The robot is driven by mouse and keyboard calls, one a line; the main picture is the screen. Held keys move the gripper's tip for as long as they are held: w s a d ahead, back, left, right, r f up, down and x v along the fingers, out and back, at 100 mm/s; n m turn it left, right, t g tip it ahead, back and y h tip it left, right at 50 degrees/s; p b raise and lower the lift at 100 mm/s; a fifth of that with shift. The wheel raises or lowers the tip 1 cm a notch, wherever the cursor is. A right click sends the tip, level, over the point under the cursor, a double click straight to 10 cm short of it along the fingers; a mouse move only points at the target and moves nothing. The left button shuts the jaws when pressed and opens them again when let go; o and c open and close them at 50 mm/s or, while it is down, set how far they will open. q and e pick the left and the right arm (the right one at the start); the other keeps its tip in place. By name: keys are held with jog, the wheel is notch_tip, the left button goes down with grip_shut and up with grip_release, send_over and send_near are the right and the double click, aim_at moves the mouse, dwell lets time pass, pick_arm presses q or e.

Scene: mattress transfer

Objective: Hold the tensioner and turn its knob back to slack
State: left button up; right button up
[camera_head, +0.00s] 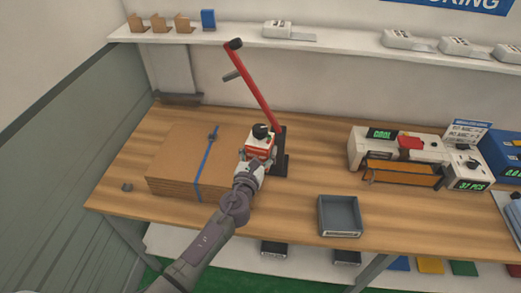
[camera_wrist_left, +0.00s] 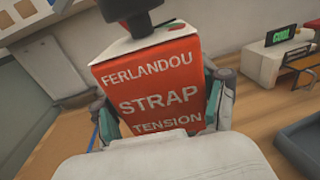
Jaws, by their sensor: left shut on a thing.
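The tensioner (camera_head: 260,147) is a red and white box with a black knob (camera_head: 261,131) on top. It stands upright at the foot of the red lever on the table. My left gripper (camera_head: 254,163) is shut on it from the front. In the left wrist view the tensioner's red face (camera_wrist_left: 150,92) reads "FERLANDOU STRAP TENSION", with a finger of my left gripper (camera_wrist_left: 160,115) on each side. The black knob (camera_wrist_left: 128,15) is cut off by the top edge there. My right gripper is not in view.
A stack of brown cardboard (camera_head: 180,160) with a blue strap (camera_head: 206,160) lies left of the tensioner. The red lever (camera_head: 252,85) rises behind it. A grey tray (camera_head: 340,216) stands to the right, with a sealing machine (camera_head: 400,150) beyond. Wooden table (camera_head: 300,190) between is clear.

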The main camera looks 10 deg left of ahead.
pick_arm(q)
jog(key=shift+w+a+r, duration=0.15)
jog(key=shift+w+a, duration=0.3)
jog(key=shift+a, duration=0.25)
jog(key=shift+w+a, duration=0.3)
jog(key=shift+a, duration=0.15)
jog(key=w+a+b, duration=0.2)
jog(key=w+a, duration=0.2)
jog(key=a, duration=0.3)
jog(key=shift+w+a, duration=0.2)
jog(key=shift+a, duration=0.1)
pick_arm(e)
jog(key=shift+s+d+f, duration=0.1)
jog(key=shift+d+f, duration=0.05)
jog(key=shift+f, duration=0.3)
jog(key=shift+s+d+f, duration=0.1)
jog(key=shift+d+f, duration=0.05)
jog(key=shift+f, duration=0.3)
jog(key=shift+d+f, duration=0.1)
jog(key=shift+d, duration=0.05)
pick_arm(q)
jog(key=shift+f, duration=0.3)
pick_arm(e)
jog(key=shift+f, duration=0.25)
pick_arm(q)
jog(key=shift+f+b, duration=0.35)
jog(key=shift+b, duration=0.25)
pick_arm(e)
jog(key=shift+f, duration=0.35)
